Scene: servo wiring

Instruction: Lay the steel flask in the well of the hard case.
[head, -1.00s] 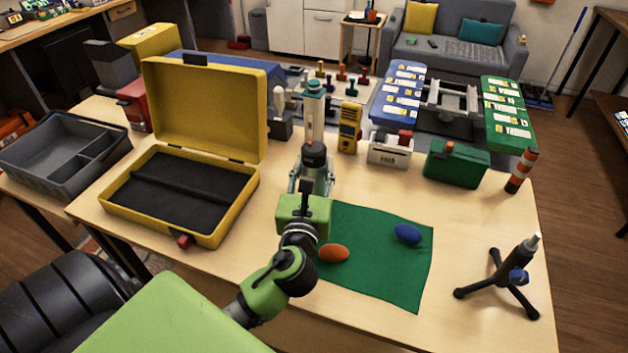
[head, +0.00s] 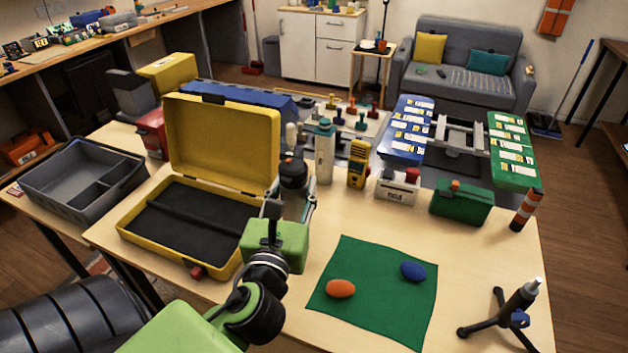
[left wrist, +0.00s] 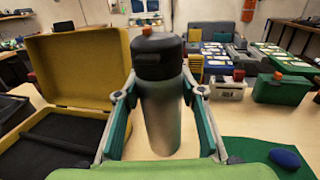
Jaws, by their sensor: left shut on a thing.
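The steel flask (head: 293,203) has a grey metal body and a black cap. My left gripper (head: 294,208) is shut around its body and holds it upright. In the left wrist view the flask (left wrist: 160,115) stands between the two fingers (left wrist: 161,108). I cannot tell how far its base is above the table. The yellow hard case (head: 160,252) lies open just left of the gripper, lid raised at the back. Its dark well (head: 180,222) is empty, with its right end partly hidden by my gripper. My right gripper is not in view.
A white bottle with a teal cap (head: 325,155) and a yellow meter (head: 358,165) stand behind the gripper. A grey tray (head: 70,205) is left of the case. A green cloth (head: 385,305) with orange and blue ovals lies to the right, near a small tripod (head: 510,315).

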